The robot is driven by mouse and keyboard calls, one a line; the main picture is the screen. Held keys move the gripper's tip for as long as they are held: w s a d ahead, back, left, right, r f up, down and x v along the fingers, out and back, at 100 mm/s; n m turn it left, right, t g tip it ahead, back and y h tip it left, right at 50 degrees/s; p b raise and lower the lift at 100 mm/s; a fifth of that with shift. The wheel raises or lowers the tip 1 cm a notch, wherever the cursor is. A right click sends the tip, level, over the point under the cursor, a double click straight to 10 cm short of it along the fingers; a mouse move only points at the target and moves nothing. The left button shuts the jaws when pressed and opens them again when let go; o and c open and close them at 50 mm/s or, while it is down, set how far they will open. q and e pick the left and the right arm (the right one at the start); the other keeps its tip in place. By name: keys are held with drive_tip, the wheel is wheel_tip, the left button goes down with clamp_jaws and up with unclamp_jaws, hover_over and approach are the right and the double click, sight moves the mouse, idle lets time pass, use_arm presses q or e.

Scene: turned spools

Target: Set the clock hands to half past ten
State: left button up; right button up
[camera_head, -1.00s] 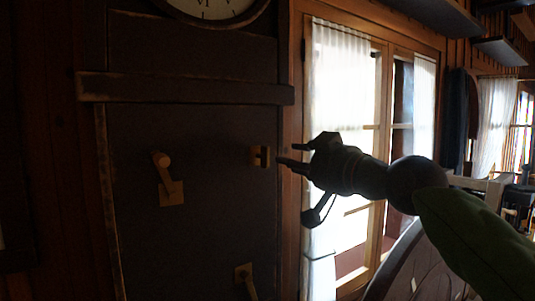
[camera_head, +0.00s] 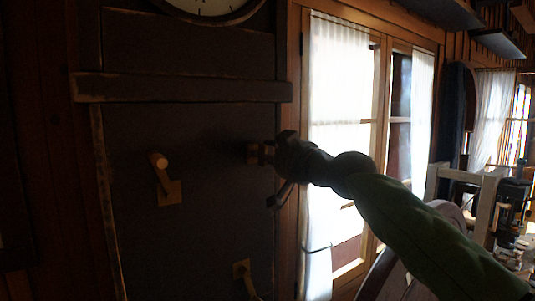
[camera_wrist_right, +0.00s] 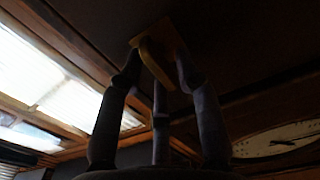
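The clock (camera_head: 212,10) shows only its lower rim and part of its pale dial at the top of the head view. In the right wrist view the dial (camera_wrist_right: 280,140) is seen at a slant, with dark hands too dim to read. My right gripper (camera_head: 270,153) is at a small wooden handle (camera_head: 253,152) on the dark panel below the clock. In the right wrist view its fingers (camera_wrist_right: 158,72) stand apart around the yellowish handle (camera_wrist_right: 152,60); a firm grip is not visible. My left gripper is out of view.
Two more wooden levers, one at mid-left (camera_head: 164,180) and one low (camera_head: 243,272), stick out of the panel. A horizontal ledge (camera_head: 180,90) crosses between panel and clock. A bright curtained window (camera_head: 340,120) lies to the right.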

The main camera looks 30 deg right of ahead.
clamp_jaws()
drive_tip(key=n+b, duration=0.2)
drive_tip(key=n, duration=0.1)
drive_tip(key=shift+a+n+b, duration=0.1)
drive_tip(key=shift+n+b, duration=0.2)
drive_tip(key=shift+b, duration=0.1)
drive_tip(key=n+b, duration=0.1)
drive_tip(key=n, duration=0.1)
drive_tip(key=shift+a+n, duration=0.1)
drive_tip(key=shift+n, duration=0.3)
drive_tip(key=n+b, duration=0.1)
drive_tip(key=n, duration=0.1)
drive_tip(key=shift+a+n, duration=0.1)
drive_tip(key=shift+n, duration=0.3)
drive_tip(key=n, duration=0.3)
drive_tip(key=n+b, duration=0.1)
drive_tip(key=n, duration=0.2)
drive_tip(key=n+b, duration=0.1)
drive_tip(key=n, duration=0.2)
drive_tip(key=shift+a+f, duration=0.15)
drive_tip(key=shift+a, duration=0.1)
